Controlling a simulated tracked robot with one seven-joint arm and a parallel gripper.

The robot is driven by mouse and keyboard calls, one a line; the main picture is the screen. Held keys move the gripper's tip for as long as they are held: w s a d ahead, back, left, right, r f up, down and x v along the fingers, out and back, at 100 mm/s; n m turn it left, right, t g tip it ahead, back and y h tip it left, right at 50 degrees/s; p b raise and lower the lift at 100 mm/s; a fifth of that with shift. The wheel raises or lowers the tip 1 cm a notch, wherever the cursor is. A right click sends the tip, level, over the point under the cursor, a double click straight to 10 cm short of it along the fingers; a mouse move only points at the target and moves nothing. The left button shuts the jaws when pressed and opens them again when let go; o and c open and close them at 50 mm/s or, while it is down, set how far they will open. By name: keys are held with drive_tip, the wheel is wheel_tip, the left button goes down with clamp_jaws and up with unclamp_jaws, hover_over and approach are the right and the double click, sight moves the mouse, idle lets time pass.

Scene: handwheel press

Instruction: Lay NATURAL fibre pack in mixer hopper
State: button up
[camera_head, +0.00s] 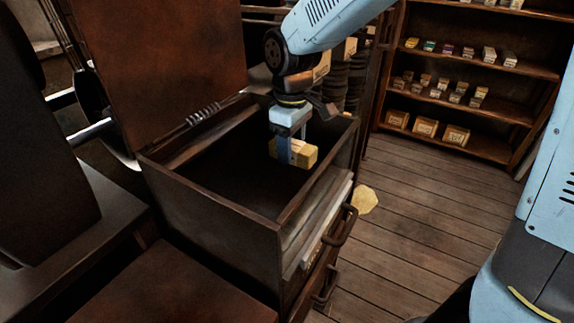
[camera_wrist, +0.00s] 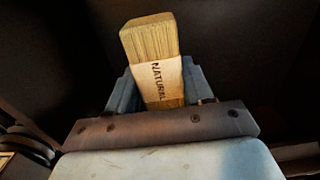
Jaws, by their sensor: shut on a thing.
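The NATURAL fibre pack (camera_head: 305,154) is a straw-coloured block with a pale paper band. In the wrist view the pack (camera_wrist: 152,50) shows the word NATURAL on its band. My gripper (camera_head: 284,150) is shut on it, with one finger on each side of the band. In the wrist view my gripper (camera_wrist: 156,88) points into a dark space. The mixer hopper (camera_head: 215,207) appears to be the open dark box with a raised lid (camera_head: 165,60). The pack hangs within or just above its mouth, towards the far right side. The hopper's floor is too dark to make out.
Shelves (camera_head: 475,70) with small packs and boxes stand at the back right. A pale yellowish piece (camera_head: 364,199) lies on the plank floor beside the box. Handles (camera_head: 342,226) stick out from the box's right side. Dark machinery stands at left.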

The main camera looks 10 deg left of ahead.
sight(291, 175)
drive_tip(key=shift+f, duration=2.5)
drive_tip(key=o, duration=1.2)
drive_tip(key=shift+f, duration=0.1)
drive_tip(key=shift+c, duration=0.2)
